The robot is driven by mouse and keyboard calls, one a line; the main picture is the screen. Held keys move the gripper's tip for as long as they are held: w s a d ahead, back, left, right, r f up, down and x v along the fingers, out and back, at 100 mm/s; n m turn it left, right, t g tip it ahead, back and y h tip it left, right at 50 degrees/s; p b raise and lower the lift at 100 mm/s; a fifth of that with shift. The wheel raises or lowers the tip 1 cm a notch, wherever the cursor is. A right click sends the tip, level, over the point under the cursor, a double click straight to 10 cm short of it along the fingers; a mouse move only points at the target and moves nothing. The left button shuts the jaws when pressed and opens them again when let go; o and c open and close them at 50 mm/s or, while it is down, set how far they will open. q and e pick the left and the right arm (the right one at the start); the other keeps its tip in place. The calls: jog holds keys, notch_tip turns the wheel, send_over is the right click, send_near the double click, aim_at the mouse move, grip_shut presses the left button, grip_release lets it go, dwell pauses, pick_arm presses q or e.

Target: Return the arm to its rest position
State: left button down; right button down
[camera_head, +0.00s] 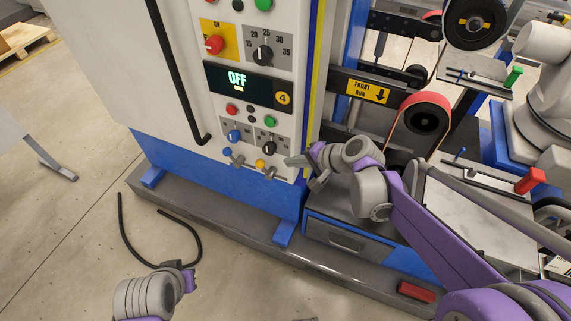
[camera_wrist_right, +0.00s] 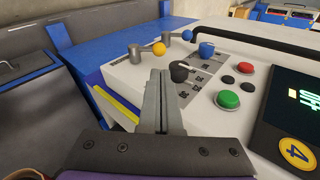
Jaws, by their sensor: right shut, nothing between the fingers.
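My right gripper (camera_head: 298,161) reaches in from the right in the head view, just right of the panel's lower knobs. In the right wrist view its two grey fingers (camera_wrist_right: 160,98) lie together, with nothing between them. The fingertips appear beside the black lower knob (camera_wrist_right: 179,72); I cannot tell whether they touch it. My left wrist (camera_head: 155,292) shows at the bottom left of the head view, above the floor.
The white machine cabinet (camera_head: 105,60) carries a display (camera_head: 241,78) reading OFF. Small levers (camera_head: 236,160) stick out from the panel. A belt unit (camera_head: 425,118) and a red-handled clamp (camera_head: 530,180) stand at right.

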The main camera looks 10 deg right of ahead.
jog(key=s+d+n+h+p, duration=0.2)
jog(key=s+d+n+h, duration=0.1)
jog(key=s, duration=0.8)
jog(key=s+d+r+n+g+h+p, duration=0.1)
jog(key=s+d+n+h, duration=0.3)
jog(key=s, duration=0.7)
jog(key=shift+n+g+p, duration=0.3)
jog(key=shift+n+p, duration=0.55)
jog(key=shift+n, duration=0.05)
jog(key=c, duration=1.5)
grip_release()
jog(key=shift+s, duration=0.1)
jog(key=shift+c, duration=0.2)
